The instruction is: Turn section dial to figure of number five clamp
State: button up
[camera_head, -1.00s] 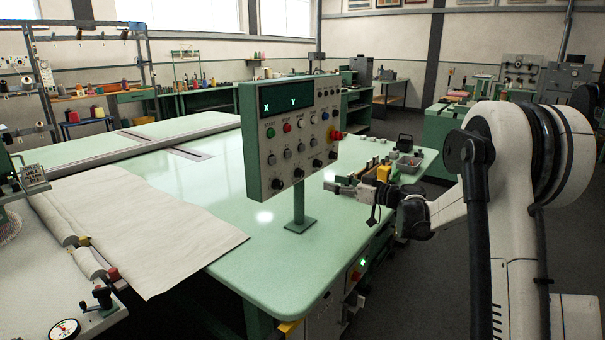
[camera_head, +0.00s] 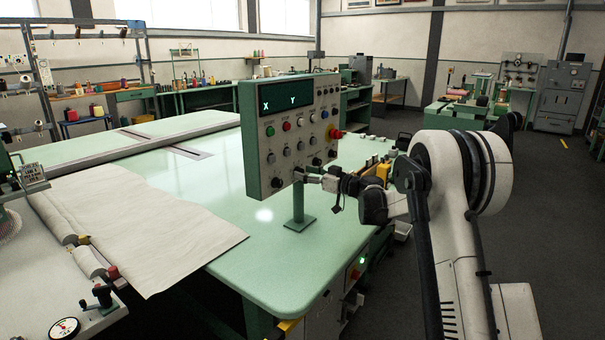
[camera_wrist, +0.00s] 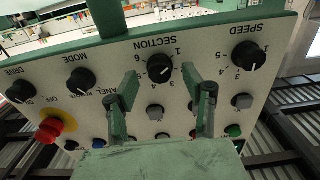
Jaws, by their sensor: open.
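The section dial (camera_wrist: 158,69) is a black round knob with a white mark, on the pale control panel (camera_wrist: 85,105). The panel's lettering is upside down in the wrist view. The mark points down and slightly right, towards the low-middle figures; I cannot tell exactly which. My gripper (camera_wrist: 159,74) is open, its two green fingers on either side of the dial in the picture. Contact cannot be told. In the head view my gripper (camera_head: 309,176) is at the panel's lower edge. No clamp's number is readable.
The speed dial (camera_wrist: 248,55) and mode dial (camera_wrist: 80,80) flank the section dial. A red stop knob (camera_wrist: 50,130) and several push buttons are nearby. The panel stands on a post (camera_head: 298,204) above the green table (camera_head: 240,265). A pale cloth (camera_head: 150,235) lies at left.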

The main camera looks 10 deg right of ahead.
jog(key=shift+x, duration=0.8)
jog(key=shift+c, duration=0.4)
jog(key=shift+s, duration=0.1)
jog(key=c, duration=1.1)
jog(key=shift+o, duration=0.2)
